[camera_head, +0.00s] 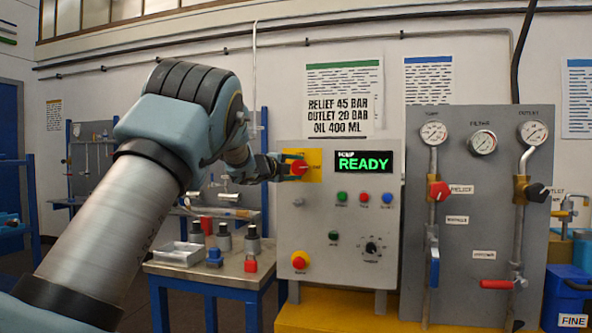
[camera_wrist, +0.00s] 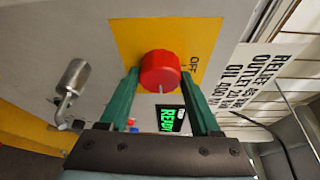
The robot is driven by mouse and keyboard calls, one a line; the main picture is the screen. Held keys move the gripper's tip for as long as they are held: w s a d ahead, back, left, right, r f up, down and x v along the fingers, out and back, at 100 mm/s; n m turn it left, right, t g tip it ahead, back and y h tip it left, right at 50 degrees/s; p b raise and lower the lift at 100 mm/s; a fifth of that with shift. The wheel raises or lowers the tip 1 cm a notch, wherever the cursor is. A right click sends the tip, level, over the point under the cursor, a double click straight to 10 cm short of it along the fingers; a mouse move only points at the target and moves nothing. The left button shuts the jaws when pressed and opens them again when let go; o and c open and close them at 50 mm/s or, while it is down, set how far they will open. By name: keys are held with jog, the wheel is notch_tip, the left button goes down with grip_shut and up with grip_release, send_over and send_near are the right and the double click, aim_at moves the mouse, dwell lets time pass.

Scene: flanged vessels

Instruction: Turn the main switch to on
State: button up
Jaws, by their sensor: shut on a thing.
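The main switch is a red round knob (camera_head: 300,167) on a yellow plate (camera_head: 315,158) at the upper left of the grey control panel (camera_head: 340,250). My gripper (camera_head: 293,169) reaches it from the left. In the wrist view the knob (camera_wrist: 160,72) sits between the two green fingers of my gripper (camera_wrist: 161,82), which are shut on it. A pale mark on the knob's rim points toward the bottom of that view. The word OFF shows on the plate (camera_wrist: 140,35) right of the knob. The panel's display (camera_head: 364,162) is lit and reads READY in green.
Coloured buttons (camera_head: 363,197), a black dial (camera_head: 371,248) and a red-topped button (camera_head: 299,260) sit lower on the panel. Gauges and valves fill the grey board (camera_head: 470,220) at right. A workbench (camera_head: 210,270) stands left.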

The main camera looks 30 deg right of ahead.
jog(key=shift+m, duration=0.3)
dwell(0.4)
jog(key=o, duration=1.4)
jog(key=b+v, duration=0.3)
jog(key=v, duration=0.7)
jog(key=shift+s+a+r, duration=0.1)
jog(key=shift+s+a, duration=0.1)
jog(key=shift+a, duration=0.2)
